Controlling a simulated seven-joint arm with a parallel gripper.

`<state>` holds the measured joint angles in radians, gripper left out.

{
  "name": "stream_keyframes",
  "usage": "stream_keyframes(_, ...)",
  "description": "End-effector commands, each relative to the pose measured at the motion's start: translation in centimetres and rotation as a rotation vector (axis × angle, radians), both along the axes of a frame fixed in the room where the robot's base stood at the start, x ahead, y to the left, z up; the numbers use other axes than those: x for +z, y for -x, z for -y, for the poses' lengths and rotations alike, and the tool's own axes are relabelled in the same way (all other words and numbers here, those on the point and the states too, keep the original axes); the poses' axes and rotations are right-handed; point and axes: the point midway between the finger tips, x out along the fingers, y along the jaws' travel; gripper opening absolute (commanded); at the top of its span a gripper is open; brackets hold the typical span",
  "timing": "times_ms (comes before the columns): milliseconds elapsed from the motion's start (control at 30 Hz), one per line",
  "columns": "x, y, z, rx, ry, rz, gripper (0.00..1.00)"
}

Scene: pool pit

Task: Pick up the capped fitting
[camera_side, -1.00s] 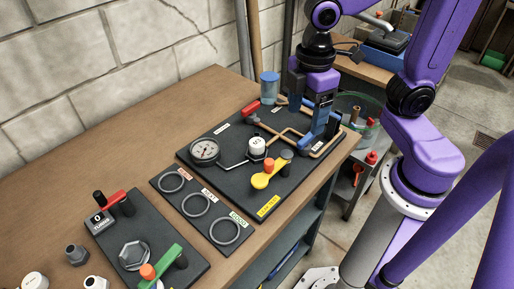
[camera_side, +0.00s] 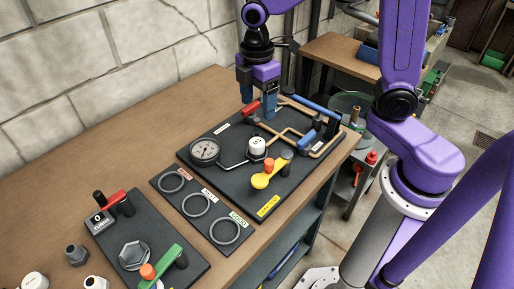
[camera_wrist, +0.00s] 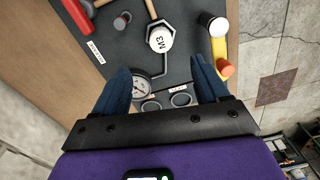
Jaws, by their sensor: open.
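I cannot tell for certain which piece is the capped fitting. Near the lower left of the side view, loose on the bench, are a dark grey hex-based fitting (camera_side: 76,255), a pale ring-topped fitting (camera_side: 96,283) and a white-topped piece (camera_side: 34,281) cut by the frame edge.
The far panel (camera_side: 222,172) carries a gauge (camera_side: 205,151), a red handle (camera_side: 251,107), copper pipes, a blue lever (camera_side: 317,107) and a yellow lever (camera_side: 262,180). A ring panel (camera_side: 200,203) and valve panel (camera_side: 112,218) lie nearer. Bare wood (camera_side: 120,150) lies along the wall.

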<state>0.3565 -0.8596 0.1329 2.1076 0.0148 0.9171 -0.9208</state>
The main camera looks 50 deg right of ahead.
Motion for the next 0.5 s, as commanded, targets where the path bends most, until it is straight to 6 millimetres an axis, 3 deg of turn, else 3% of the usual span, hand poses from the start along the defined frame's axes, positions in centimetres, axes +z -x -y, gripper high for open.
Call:
stream_keyframes(300,-6.0,0.3,0.0,-0.001,0.002,-0.004,0.74)
stream_keyframes(500,-7.7,0.2,0.0,-0.001,0.0,-0.001,0.74)
